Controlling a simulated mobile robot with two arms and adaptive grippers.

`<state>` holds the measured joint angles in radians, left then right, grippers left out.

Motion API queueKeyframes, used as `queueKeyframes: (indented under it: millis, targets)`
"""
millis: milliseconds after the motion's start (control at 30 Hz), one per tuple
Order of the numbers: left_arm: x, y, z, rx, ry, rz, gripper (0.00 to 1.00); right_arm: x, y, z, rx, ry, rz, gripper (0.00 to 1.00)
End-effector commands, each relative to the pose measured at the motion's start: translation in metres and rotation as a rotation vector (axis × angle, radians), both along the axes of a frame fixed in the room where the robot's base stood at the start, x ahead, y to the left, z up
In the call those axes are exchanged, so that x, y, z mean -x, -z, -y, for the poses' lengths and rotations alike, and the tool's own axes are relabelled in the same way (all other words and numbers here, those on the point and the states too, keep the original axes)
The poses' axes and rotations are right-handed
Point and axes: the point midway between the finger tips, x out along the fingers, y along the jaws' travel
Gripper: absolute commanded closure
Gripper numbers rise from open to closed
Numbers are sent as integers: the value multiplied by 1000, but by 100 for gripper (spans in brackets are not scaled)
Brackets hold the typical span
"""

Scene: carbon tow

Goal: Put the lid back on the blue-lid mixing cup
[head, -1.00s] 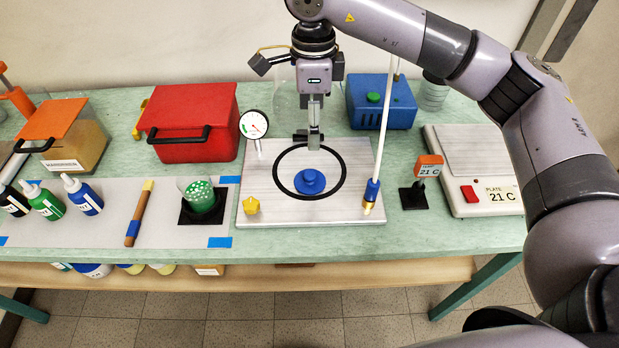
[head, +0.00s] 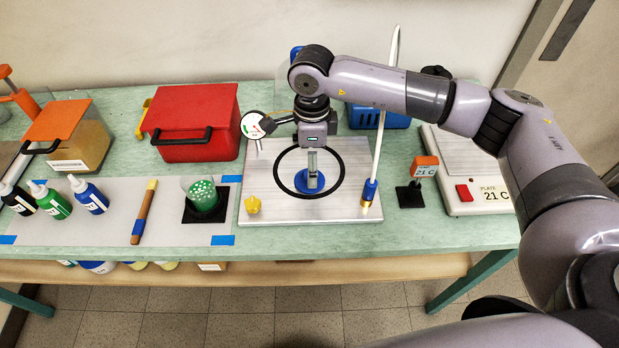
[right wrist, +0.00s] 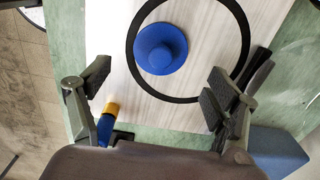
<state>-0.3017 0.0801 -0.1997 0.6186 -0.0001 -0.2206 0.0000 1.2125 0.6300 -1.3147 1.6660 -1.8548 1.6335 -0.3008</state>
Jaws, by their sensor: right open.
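The blue lid (head: 304,188), a round disc with a raised knob, lies inside a black ring (head: 338,182) on the pale plate (head: 270,210). It also shows in the right wrist view (right wrist: 160,49). My right gripper (head: 312,172) is over the lid, its fingers pointing down. In the wrist view its fingers (right wrist: 160,86) are spread apart with nothing between them. In the head view it hides part of the lid; I cannot tell if it touches. A clear cup with green contents (head: 203,195) stands uncovered on a black pad to the left. My left gripper is out of view.
A white rod (head: 381,130) with a blue and gold base stands at the plate's right. A dial gauge (head: 254,126) and yellow knob (head: 253,205) are at its left. A red box (head: 195,110), a brush (head: 144,212) and several bottles (head: 90,196) lie further left.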

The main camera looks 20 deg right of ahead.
Motion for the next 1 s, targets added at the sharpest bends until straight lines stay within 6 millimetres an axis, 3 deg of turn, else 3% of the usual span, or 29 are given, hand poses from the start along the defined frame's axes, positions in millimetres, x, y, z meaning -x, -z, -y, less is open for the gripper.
queueKeyframes:
  millis: [200, 400, 733, 1000]
  targets:
    - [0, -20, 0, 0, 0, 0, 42, 0, 28, -5, 1, -1, -7, 18]
    - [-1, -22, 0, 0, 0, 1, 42, -1, 49, -4, 1, 0, -2, 18]
    - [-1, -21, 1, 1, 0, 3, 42, -1, 50, -4, 1, 0, -1, 18]
    - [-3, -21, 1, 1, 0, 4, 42, -1, 50, -4, 1, 0, -1, 35]
